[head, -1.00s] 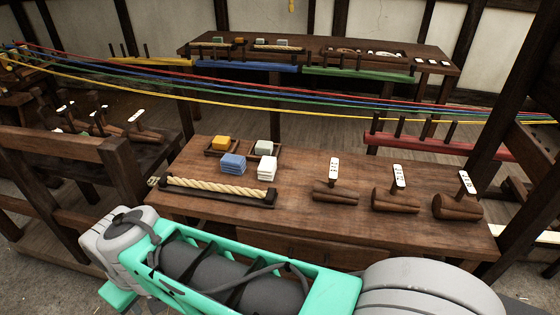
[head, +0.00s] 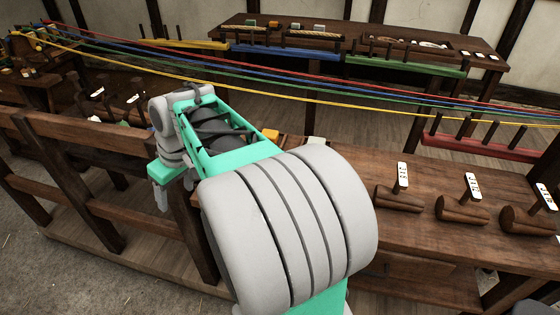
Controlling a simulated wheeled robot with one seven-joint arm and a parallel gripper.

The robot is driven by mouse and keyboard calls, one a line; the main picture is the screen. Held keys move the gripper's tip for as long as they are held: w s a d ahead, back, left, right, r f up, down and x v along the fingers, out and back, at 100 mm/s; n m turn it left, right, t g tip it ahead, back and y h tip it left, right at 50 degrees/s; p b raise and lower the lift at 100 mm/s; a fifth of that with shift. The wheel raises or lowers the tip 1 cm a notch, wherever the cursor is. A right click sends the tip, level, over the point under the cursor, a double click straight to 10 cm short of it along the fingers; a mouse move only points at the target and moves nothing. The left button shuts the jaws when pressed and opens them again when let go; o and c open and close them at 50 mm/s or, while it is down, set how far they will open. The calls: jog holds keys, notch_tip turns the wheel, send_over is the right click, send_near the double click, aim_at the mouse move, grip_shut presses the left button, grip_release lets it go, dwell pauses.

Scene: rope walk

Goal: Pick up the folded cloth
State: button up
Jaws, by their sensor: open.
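No folded cloth shows now. A blue folded stack and a white folded stack, seen earlier on the near bench (head: 430,225), are hidden behind my arm. A yellow block (head: 271,135) and the edge of a pale block (head: 315,142) peek out above the arm. My gripper (head: 178,202) points down at the arm's far end, left of the near bench and by the wooden rail. It is open, with nothing seen between its fingers, which are partly hidden by the arm.
A wooden rail (head: 80,140) runs along the left. A back table (head: 480,66) carries more items.

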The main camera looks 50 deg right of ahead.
jog(key=shift+o, duration=0.7)
jog(key=w+d, duration=0.3)
jog(key=d, duration=0.7)
jog(key=shift+d+f, duration=0.3)
jog(key=shift+f, duration=0.05)
jog(key=shift+o, duration=0.2)
jog(key=d+f, duration=0.1)
jog(key=d, duration=0.8)
jog(key=shift+n+y+b, duration=0.3)
jog(key=shift+n, duration=0.1)
jog(key=shift+n+t, duration=0.7)
jog(key=shift+n, duration=0.1)
jog(key=s+d+f, duration=0.1)
jog(key=s+d, duration=0.2)
jog(key=d, duration=0.3)
jog(key=s+d+f, duration=0.2)
jog(key=s+d, duration=0.1)
jog(key=d, duration=0.4)
jog(key=s+d+f, duration=0.2)
jog(key=s+d, duration=0.1)
jog(key=d, duration=0.3)
jog(key=shift+s+d+f+b, duration=0.15)
jog(key=shift+s+d+b, duration=0.05)
jog(key=shift+s+b, duration=0.2)
jog(key=b+x, duration=0.2)
jog(key=x, duration=0.5)
jog(key=shift+w+f, duration=0.15)
jog(key=shift+f, duration=0.1)
jog(key=shift+c, duration=0.2)
